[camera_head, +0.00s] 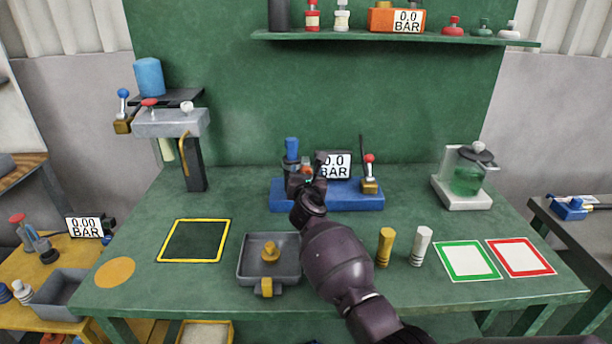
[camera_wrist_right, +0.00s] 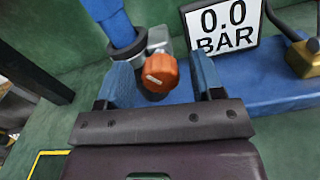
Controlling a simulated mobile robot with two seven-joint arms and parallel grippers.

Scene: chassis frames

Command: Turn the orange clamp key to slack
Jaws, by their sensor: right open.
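The orange clamp key (camera_wrist_right: 160,72) is a round knob with a white pointer mark, on a grey metal clamp at the foot of a blue post (camera_wrist_right: 118,25). My right gripper (camera_wrist_right: 165,77) is open, with one blue finger on each side of the key. I see gaps between the fingers and the key, so it is not gripped. In the head view my right gripper (camera_head: 308,184) reaches over the left part of the blue base (camera_head: 345,196) and hides most of the clamp. My left gripper is not in view.
A 0.0 BAR display (camera_head: 336,165) stands just right of the clamp, with a red-knobbed brass valve (camera_head: 370,180) beyond it. A grey tray (camera_head: 245,262) and two small cylinders stand nearer the front. The green table (camera_head: 225,210) is clear around the base.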

